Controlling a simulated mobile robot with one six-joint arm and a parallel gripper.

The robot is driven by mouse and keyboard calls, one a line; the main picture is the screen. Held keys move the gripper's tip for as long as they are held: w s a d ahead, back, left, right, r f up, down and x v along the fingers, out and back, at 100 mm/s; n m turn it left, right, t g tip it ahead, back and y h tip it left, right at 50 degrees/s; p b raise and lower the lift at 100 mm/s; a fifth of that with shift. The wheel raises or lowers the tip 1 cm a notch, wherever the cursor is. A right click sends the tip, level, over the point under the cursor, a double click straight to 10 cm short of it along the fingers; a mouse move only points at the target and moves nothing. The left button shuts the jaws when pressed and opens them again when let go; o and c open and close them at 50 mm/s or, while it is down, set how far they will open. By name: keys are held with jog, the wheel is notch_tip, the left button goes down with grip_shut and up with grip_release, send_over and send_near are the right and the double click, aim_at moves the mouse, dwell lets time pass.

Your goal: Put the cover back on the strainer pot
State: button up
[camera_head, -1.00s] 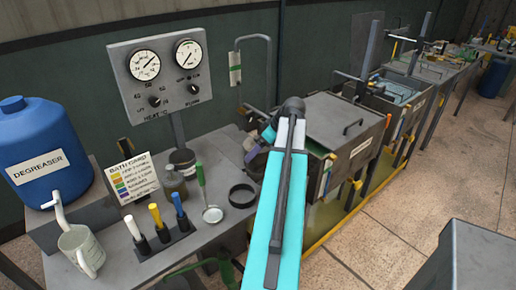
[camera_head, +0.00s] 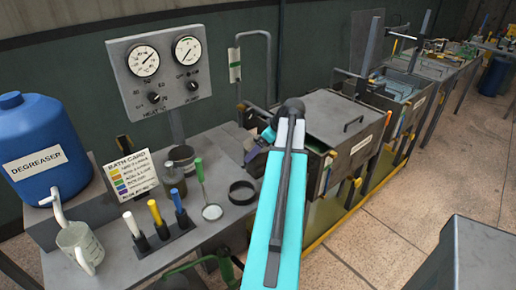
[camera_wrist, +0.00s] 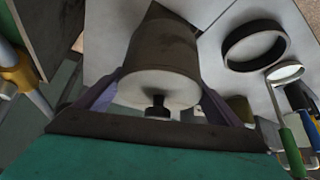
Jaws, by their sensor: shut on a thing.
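My gripper (camera_wrist: 158,98) has its purple fingers on both sides of a round, dark grey-brown piece (camera_wrist: 160,50) with a pale end face and a black knob. It looks like the cover; whether anything is joined beneath it I cannot tell. In the head view my gripper (camera_head: 254,152) is over the bench's right end, and my arm hides part of it.
A black ring (camera_head: 242,193) and a green-handled ladle (camera_head: 212,211) lie on the bench (camera_head: 215,237). A small jar (camera_head: 173,182), bath card (camera_head: 124,175), colored-handle rack (camera_head: 165,240), jug (camera_head: 80,246) and degreaser drum (camera_head: 40,150) crowd the left. A lidded tank (camera_head: 340,115) stands right.

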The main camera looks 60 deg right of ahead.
jog(key=shift+f+b, duration=0.9)
jog(key=shift+f, duration=0.5)
dwell(0.4)
jog(key=o, duration=1.1)
jog(key=shift+b+v, duration=1.25)
jog(key=shift+v, duration=5.65)
jog(key=shift+r, duration=0.1)
